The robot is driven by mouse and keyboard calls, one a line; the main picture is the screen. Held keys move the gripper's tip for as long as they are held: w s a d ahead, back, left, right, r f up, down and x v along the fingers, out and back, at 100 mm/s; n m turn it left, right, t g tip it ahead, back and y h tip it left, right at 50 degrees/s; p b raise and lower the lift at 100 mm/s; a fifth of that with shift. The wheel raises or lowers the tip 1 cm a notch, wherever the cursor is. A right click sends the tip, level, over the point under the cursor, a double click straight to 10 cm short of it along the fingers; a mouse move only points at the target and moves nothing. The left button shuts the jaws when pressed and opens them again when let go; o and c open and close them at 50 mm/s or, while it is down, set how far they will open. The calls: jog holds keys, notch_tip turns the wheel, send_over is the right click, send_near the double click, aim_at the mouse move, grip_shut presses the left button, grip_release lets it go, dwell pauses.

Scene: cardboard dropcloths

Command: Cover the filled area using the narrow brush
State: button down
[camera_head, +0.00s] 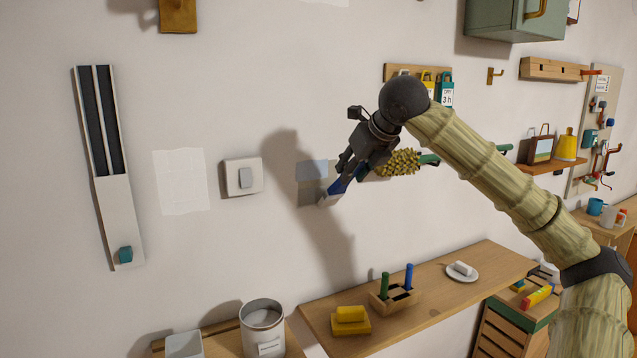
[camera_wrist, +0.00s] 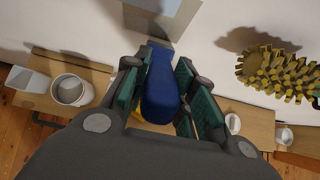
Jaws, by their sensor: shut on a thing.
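My gripper (camera_head: 347,168) is shut on the blue handle of the narrow brush (camera_head: 337,187), with the bristle end angled down and left. In the wrist view, the blue handle (camera_wrist: 160,88) lies between the finger pads and the pale brush head reaches toward the wall. The filled area (camera_head: 311,170) is a blue-grey patch on the white wall, darker in its lower part, with my arm's shadow beside it. It also shows at the top of the wrist view (camera_wrist: 178,8). The brush tip overlaps the patch's lower right part in the head view; I cannot tell whether it touches.
A light switch (camera_head: 243,177) and a paper sheet (camera_head: 182,181) are left of the patch. A yellow bristly roller (camera_head: 398,163) sticks out close right of my gripper. Below, a wooden shelf (camera_head: 440,290) holds a brush holder (camera_head: 394,299), and a paint can (camera_head: 262,325) stands left.

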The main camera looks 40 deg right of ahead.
notch_tip(320, 180, up, 5)
jog(key=shift+a+r+p, duration=0.1)
jog(key=shift+r+p, duration=0.05)
jog(key=shift+p, duration=0.9)
jog(key=r, duration=0.2)
jog(key=r+p, duration=0.1)
jog(key=r, duration=0.1)
jog(key=r+p, duration=0.1)
jog(key=r, duration=0.1)
jog(key=shift+s, duration=0.3)
jog(key=shift+s+r, duration=0.15)
jog(key=shift+s, duration=0.05)
jog(key=f+b, duration=0.5)
jog(key=f, duration=0.1)
jog(key=f+b, duration=0.4)
jog(key=f, duration=0.3)
jog(key=shift+w+b, duration=0.2)
jog(key=shift+b, duration=0.2)
jog(key=shift+r, duration=0.2)
jog(key=shift+w, duration=0.3)
